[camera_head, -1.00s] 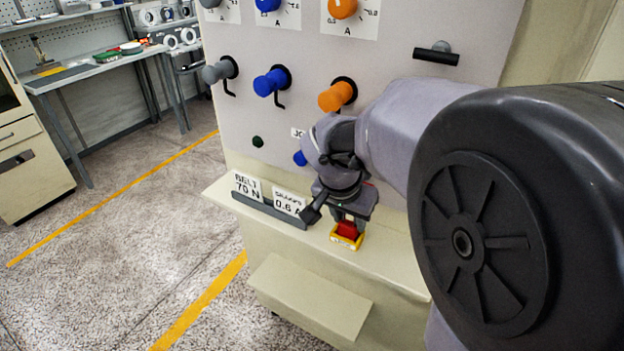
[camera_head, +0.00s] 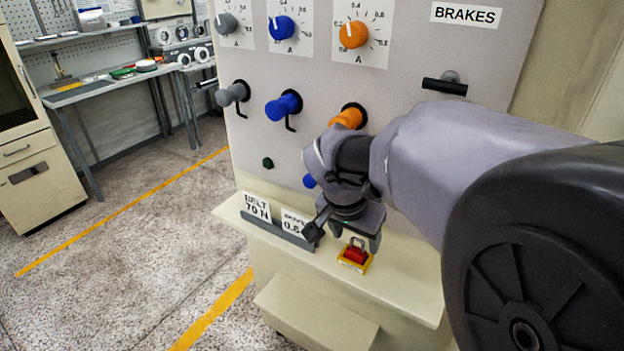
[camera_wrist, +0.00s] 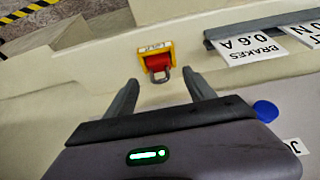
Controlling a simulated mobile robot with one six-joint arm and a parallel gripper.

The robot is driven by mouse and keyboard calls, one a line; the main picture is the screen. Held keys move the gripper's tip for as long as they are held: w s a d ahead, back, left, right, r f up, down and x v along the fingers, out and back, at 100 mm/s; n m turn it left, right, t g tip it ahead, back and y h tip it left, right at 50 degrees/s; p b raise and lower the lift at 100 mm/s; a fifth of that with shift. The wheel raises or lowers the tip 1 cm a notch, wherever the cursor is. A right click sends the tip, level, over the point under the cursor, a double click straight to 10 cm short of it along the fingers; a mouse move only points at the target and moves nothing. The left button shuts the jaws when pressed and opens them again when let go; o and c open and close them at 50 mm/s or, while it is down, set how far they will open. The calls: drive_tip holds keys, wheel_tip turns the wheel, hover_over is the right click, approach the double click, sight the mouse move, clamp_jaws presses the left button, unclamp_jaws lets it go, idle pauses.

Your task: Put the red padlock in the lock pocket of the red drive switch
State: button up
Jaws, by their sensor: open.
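The red padlock (camera_head: 355,254) sits in a small yellow holder (camera_head: 351,265) on the cream ledge of the panel. In the wrist view the padlock (camera_wrist: 156,63) shows its grey shackle pointing toward my gripper, and the yellow holder (camera_wrist: 141,57) has a small label that I cannot read for sure. My gripper (camera_wrist: 162,84) is open and empty, its two fingertips apart and short of the padlock, with the shackle in line with the gap. In the head view my gripper (camera_head: 356,238) is just above the padlock. No red drive switch or lock pocket is in view.
The ledge (camera_head: 405,294) carries a grey card rail with a BELT 70 N card (camera_head: 257,208) and a BRAKES 0.6 A card (camera_head: 294,224), left of the holder. Grey, blue and orange handles stick out from the panel. Open floor (camera_head: 130,270) lies to the left.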

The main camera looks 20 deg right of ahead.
drive_tip(key=p+v, duration=0.4)
drive_tip(key=v, duration=0.9)
drive_tip(key=shift+r, duration=0.1)
drive_tip(key=s+a+f+n+t+y, duration=0.2)
drive_tip(key=s+a+n+y, duration=0.3)
drive_tip(key=s+a, duration=0.6)
drive_tip(key=shift+s+f+n+t+y, duration=0.3)
drive_tip(key=shift+s+f+n+t, duration=0.15)
drive_tip(key=shift+s, duration=0.65)
